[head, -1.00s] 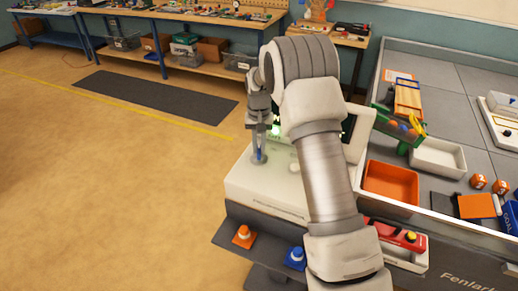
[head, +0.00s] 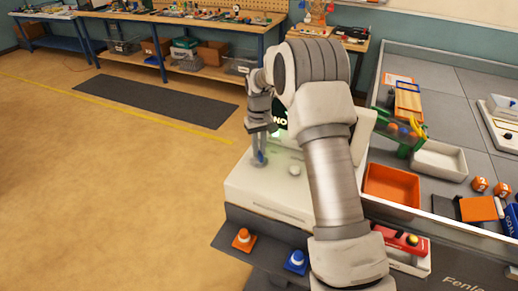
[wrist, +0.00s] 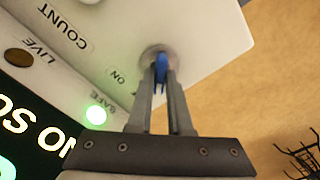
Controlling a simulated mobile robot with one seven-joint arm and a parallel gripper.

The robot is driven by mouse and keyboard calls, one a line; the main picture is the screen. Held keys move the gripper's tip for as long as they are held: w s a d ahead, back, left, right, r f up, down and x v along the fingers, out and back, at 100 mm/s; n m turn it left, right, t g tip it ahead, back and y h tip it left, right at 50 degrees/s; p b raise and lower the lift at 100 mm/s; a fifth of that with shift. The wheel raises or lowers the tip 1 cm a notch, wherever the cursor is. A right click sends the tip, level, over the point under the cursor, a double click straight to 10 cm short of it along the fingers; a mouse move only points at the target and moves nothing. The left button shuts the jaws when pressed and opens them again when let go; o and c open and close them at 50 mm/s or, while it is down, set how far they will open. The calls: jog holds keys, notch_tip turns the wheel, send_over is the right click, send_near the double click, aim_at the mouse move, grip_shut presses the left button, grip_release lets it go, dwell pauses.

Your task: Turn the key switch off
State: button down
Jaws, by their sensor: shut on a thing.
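The key switch (wrist: 158,53) is a round metal collar on a white console (wrist: 205,25), with a blue key (wrist: 161,68) standing in it. In the wrist view, my gripper (wrist: 160,76) has its two fingers closed on either side of the blue key. An "ON" label lies beside the collar. In the head view, my gripper (head: 259,150) points down at the key on the console's left part (head: 240,190). The fingers hide part of the key, and I cannot read its exact angle.
On the console, a green lamp (wrist: 96,115) by "SAFE" is lit and the "LIVE" lamp (wrist: 18,57) is dark. A black display (wrist: 30,130) shows partial text. An orange tray (head: 391,188) and white tray (head: 440,160) stand to the right. Open floor lies left.

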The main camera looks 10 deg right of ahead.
aim_at(259, 152)
jog(key=c, duration=0.8)
grip_release()
jog(key=shift+c, duration=0.2)
notch_tip(259, 152, up, 18)
jog(key=shift+f, duration=0.25)
